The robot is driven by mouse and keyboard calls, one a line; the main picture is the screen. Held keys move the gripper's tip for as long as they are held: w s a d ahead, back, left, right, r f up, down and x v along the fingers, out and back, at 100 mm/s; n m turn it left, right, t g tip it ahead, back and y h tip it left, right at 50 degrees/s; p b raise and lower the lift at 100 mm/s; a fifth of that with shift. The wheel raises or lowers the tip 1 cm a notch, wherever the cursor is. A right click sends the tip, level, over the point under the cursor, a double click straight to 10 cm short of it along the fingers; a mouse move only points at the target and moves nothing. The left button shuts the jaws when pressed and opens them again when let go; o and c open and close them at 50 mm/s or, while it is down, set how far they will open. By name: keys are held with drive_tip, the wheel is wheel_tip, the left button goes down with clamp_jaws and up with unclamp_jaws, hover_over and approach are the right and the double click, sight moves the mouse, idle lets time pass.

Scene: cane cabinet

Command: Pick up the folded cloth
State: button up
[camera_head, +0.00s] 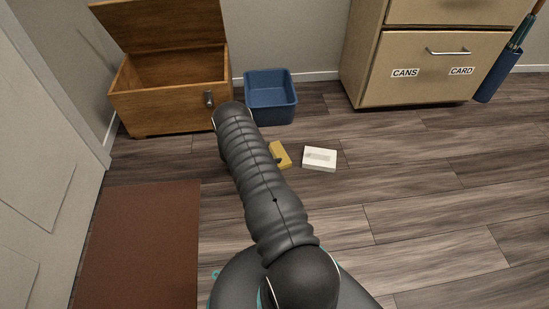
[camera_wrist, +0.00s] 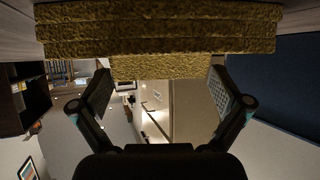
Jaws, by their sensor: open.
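The folded cloth (camera_head: 281,153) is yellow and lies on the wood floor in the head view, partly hidden behind my arm. In the wrist view the cloth (camera_wrist: 160,32) fills the top as several thick, rough yellow layers, close in front of the fingers. My gripper (camera_wrist: 160,76) is open, with one finger at each side of the lower, narrower part of the cloth. I cannot tell whether the fingers touch it. In the head view my arm hides most of the gripper.
A white box (camera_head: 320,158) lies just right of the cloth. A blue bin (camera_head: 270,98) and an open wooden chest (camera_head: 165,108) stand behind. A cabinet (camera_head: 425,65) labelled CANS and CARD is at the back right. A brown mat (camera_head: 140,240) lies left. The right floor is clear.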

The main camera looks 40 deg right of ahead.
drive_tip(key=shift+d+f, duration=0.25)
drive_tip(key=shift+d, duration=0.25)
drive_tip(key=c, duration=0.8)
